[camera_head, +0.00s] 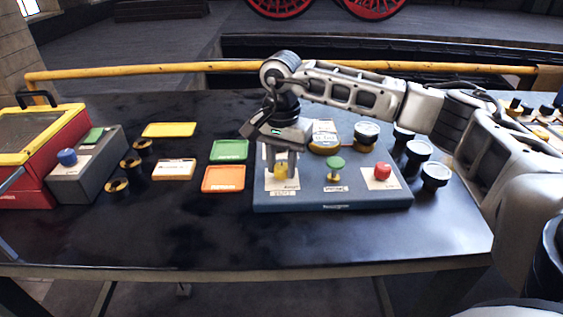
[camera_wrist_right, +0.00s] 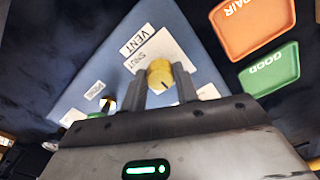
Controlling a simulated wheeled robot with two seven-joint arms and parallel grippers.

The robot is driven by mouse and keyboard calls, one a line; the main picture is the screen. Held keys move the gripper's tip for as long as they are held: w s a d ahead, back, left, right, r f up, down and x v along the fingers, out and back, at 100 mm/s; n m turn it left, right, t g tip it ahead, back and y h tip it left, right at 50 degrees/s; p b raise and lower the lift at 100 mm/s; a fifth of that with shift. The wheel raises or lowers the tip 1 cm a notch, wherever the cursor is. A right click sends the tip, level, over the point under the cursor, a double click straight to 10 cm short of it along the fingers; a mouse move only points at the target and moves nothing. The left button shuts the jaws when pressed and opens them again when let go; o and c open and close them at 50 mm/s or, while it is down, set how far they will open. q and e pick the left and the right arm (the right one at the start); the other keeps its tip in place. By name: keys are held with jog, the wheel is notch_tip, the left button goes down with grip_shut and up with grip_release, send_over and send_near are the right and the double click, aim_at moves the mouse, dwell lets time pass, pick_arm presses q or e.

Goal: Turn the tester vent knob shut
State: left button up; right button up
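The tester is a blue, flat-topped box (camera_head: 335,200) on the dark bench. Its yellow vent knob (camera_head: 281,171) stands on a pale plate at the front left; the right wrist view shows the knob (camera_wrist_right: 159,72) with "VENT" and "SHUT" lettering beside it. My right gripper (camera_head: 282,168) points down over the knob. Its two fingers (camera_wrist_right: 160,80) stand on either side of the knob, which fills the gap between them; they look closed on it. The exact turn of the knob is hard to read. My left gripper is not in view.
A green knob (camera_head: 335,164) and a red knob (camera_head: 382,171) share the tester top, with a gauge (camera_head: 366,133) behind. Loose gauges stand at right. Green (camera_head: 229,150) and orange (camera_head: 223,179) trays lie left. The front of the bench is clear.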

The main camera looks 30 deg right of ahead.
jog(key=shift+m, duration=0.3)
jog(key=m, duration=0.3)
jog(key=shift+m, duration=0.3)
jog(key=m, duration=0.4)
jog(key=shift+w+m, duration=0.15)
jog(key=shift+m, duration=0.15)
jog(key=m, duration=0.4)
jog(key=shift+r, duration=0.1)
jog(key=shift+m, duration=2.5)
jog(key=shift+w, duration=0.1)
jog(key=o, duration=1)
jog(key=shift+c, duration=0.2)
